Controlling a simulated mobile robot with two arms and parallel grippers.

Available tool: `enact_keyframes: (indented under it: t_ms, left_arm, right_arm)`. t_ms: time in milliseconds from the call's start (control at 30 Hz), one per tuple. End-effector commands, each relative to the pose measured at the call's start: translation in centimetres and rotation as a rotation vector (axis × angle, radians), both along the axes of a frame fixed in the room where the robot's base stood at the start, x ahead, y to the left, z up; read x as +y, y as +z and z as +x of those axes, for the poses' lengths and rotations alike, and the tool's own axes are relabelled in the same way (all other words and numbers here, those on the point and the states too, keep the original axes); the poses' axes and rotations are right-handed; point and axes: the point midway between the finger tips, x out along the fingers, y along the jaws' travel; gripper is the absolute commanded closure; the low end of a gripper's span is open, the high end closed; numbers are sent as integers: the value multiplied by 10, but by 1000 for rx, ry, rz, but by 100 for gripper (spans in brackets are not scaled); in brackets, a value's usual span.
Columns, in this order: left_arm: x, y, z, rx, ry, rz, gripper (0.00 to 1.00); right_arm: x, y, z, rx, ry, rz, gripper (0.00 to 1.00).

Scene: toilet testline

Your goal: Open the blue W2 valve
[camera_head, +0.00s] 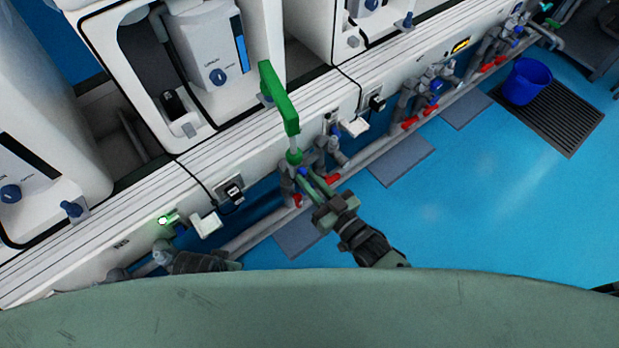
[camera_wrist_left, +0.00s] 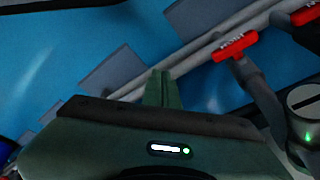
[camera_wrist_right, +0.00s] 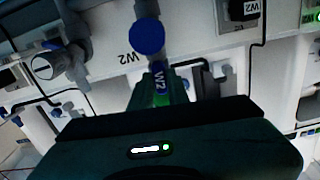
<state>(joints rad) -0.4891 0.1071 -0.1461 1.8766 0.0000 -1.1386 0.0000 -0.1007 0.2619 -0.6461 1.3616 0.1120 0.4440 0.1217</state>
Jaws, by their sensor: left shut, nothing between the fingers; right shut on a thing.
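The blue W2 valve handle (camera_wrist_right: 158,87) sits on the pipework at the front of the white bench, and its W2 lettering shows in the right wrist view. My left gripper (camera_wrist_left: 160,76) is shut and empty in the left wrist view, apart from the valves. In the head view only a dark part of the left arm shows at lower left.
A red valve handle (camera_wrist_left: 236,45) is on a pipe right of the left gripper. A round blue knob (camera_wrist_right: 147,37) is beyond the right gripper. A green elongated piece (camera_head: 280,97) rises above the valve. A blue bucket (camera_head: 526,81) stands on the floor grate at right.

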Motion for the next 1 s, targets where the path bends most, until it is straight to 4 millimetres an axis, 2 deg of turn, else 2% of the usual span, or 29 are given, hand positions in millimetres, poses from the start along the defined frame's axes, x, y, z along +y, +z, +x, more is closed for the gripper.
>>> enact_keyframes:
  t_ms: [300, 733, 767, 833, 1000]
  left_arm:
    - [0, -8, -2, 4, -1, 0, 100]
    - [0, -10, -3, 8, -1, 1, 100]
    - [0, -10, -3, 7, -1, 1, 100]
    - [0, -10, -3, 7, -1, 1, 100]
    - [0, -10, -3, 7, -1, 1, 100]
  right_arm:
    - [0, 1, 0, -51, -1, -67, 100]
    - [0, 1, 0, -57, 0, -76, 100]
    - [0, 1, 0, -57, 0, -76, 81]
    - [0, 1, 0, -57, 0, -76, 62]
    - [0, 0, 0, -57, 0, -75, 62]
